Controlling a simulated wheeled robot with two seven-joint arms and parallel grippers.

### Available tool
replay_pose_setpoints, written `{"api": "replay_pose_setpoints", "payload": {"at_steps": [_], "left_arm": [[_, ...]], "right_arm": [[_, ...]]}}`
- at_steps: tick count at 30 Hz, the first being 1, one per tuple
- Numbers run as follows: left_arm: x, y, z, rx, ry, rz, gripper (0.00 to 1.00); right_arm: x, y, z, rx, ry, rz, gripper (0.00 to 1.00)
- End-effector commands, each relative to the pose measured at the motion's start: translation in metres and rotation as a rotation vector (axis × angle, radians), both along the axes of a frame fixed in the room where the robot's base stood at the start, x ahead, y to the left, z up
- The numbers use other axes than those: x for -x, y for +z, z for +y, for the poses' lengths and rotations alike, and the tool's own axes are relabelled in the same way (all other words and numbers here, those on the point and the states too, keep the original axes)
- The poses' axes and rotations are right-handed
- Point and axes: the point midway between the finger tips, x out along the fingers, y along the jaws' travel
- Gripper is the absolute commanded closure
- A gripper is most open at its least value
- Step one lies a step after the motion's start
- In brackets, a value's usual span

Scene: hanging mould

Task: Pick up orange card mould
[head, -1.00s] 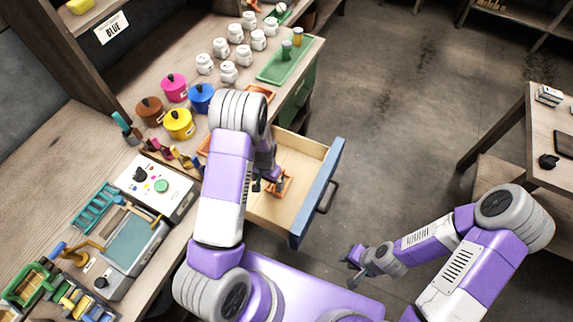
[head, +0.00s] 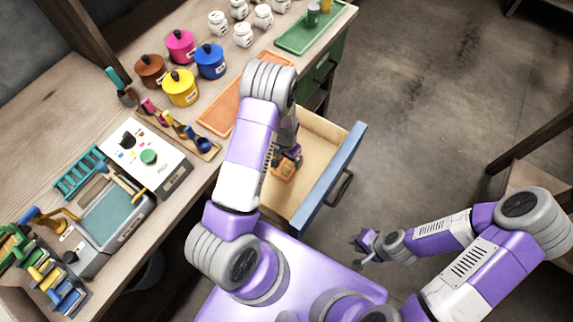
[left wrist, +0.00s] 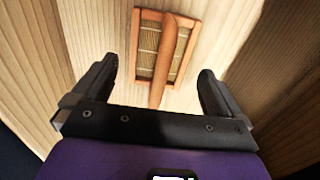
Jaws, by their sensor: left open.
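The orange card mould (head: 286,166) lies on the floor of the open drawer (head: 318,128). In the left wrist view the mould (left wrist: 147,42) is an orange frame with a tan slatted mesh and an orange handle bar running down its middle toward me. My left gripper (left wrist: 160,85) is open and points down into the drawer. The handle's near end lies between its fingers in the picture; I cannot tell how far below them it is. In the head view my left arm partly hides the mould. My right gripper (head: 366,246) is off to the right, away from the drawer.
The drawer has wooden walls and a blue front (head: 334,177) with a dark handle. Above it the bench holds an orange tray (head: 228,116), coloured pots, white jars and a green tray (head: 308,34). A control box (head: 145,158) stands at left.

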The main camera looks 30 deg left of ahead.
Motion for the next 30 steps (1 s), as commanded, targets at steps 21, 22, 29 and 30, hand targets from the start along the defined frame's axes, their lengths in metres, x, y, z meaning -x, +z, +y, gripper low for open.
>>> {"api": "replay_pose_setpoints", "payload": {"at_steps": [21,22,29,30], "left_arm": [[0.002,-0.051,0.001,0.000,0.000,-0.001,0.14],[0.002,-0.051,0.001,0.000,0.000,0.000,0.18],[0.002,-0.051,0.001,0.000,0.000,0.000,0.41],[0.002,-0.051,0.001,0.000,0.000,0.000,0.41]], "right_arm": [[0.000,-0.017,0.000,0.000,0.000,0.000,0.75],[0.000,-0.017,0.000,0.000,0.000,0.000,0.75],[0.000,-0.017,0.000,0.000,0.000,0.000,0.75],[0.000,-0.017,0.000,0.000,0.000,0.000,0.75]]}}
